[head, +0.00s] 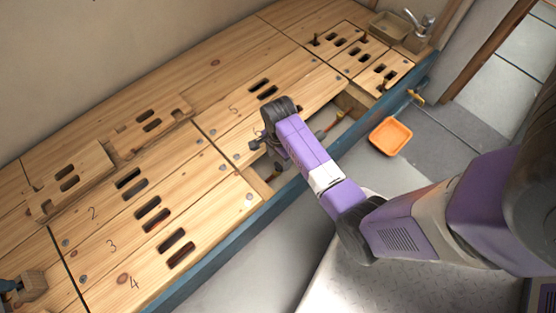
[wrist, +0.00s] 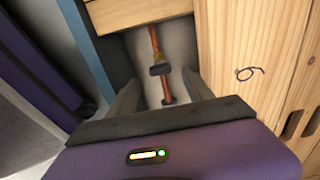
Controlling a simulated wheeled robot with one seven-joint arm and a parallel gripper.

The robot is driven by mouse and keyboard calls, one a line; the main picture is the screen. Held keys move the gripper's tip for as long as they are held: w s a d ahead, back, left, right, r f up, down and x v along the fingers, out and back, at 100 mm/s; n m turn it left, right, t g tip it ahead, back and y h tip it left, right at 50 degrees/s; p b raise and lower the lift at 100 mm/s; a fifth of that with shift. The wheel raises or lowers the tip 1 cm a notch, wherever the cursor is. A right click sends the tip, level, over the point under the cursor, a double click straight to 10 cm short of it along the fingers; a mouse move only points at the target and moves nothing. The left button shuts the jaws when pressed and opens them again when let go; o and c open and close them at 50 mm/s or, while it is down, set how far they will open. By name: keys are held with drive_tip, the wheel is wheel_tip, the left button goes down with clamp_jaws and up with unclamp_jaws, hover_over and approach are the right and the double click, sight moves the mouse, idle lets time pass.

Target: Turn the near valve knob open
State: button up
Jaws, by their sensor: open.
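A narrow opening in the wooden deck shows a copper pipe (wrist: 155,42) in the wrist view. A dark valve knob (wrist: 160,69) sits on the pipe, and a second dark fitting (wrist: 168,100) lies lower in the picture, partly hidden by my gripper's body. I cannot tell for certain which is the near knob. My gripper (wrist: 158,88) is open, with one finger on either side of the pipe line and nothing visibly held. In the head view my gripper (head: 267,156) is over the opening, and part of the pipe (head: 334,121) shows to its right.
A wooden panel marked 6 (wrist: 265,75) borders the opening, and a blue edge beam (head: 219,240) runs along the front. More slotted wooden panels (head: 150,215) cover the deck. An orange tray (head: 390,136) lies on the floor at right. A sink (head: 392,27) stands far back.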

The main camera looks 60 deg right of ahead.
sight(279, 165)
wheel_tip(279, 165, down, 5)
drive_tip(key=shift+f+b, duration=0.1)
drive_tip(key=shift+b, duration=1.15)
clamp_jaws()
